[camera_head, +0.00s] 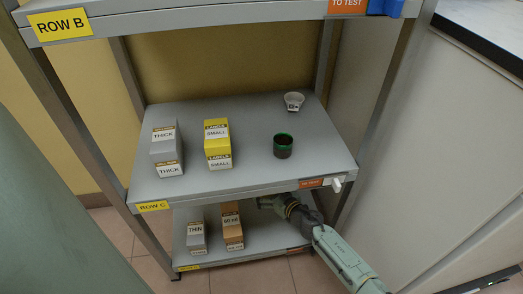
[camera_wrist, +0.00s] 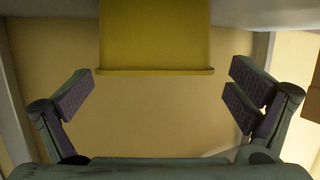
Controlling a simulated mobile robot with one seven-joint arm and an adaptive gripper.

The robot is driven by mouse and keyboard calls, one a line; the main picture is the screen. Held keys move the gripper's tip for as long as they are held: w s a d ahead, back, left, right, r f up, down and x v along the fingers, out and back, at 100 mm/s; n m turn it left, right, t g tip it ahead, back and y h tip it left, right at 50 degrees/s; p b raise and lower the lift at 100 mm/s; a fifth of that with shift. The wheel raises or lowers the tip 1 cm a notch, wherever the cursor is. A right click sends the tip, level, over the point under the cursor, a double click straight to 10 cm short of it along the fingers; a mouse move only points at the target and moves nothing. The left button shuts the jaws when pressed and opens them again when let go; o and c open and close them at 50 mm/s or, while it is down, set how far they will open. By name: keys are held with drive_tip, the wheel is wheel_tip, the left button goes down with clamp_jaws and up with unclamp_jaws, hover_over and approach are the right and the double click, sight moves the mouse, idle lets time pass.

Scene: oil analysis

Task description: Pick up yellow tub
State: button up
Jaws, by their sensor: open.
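The yellow tub (camera_wrist: 155,35) shows in the wrist view at the top middle, its rim edge facing down in the picture. It sits beyond and between my gripper's (camera_wrist: 165,88) spread fingers, with nothing held. I cannot judge the gap to it exactly. In the head view my gripper (camera_head: 268,203) reaches in from the right, over the bottom shelf just under the middle shelf's front edge. I cannot make out the tub in the head view; the middle shelf may hide it.
The bottom shelf (camera_head: 268,236) holds a grey THIN box (camera_head: 196,230) and an orange box (camera_head: 232,226) left of my gripper. The middle shelf (camera_head: 250,160) above carries grey and yellow boxes, a dark green cup (camera_head: 283,146) and a white cup (camera_head: 294,101). A shelf post stands at right.

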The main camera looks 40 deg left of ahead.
sight(263, 190)
drive_tip(key=x, duration=0.1)
drive_tip(key=b+x, duration=0.1)
drive_tip(key=x, duration=0.1)
drive_tip(key=b+x, duration=0.1)
drive_tip(key=x, duration=0.1)
drive_tip(key=shift+w+r, duration=0.15)
drive_tip(key=shift+w, duration=0.15)
drive_tip(key=shift+c, duration=0.5)
drive_tip(key=c, duration=1)
drive_tip(key=shift+r, duration=0.15)
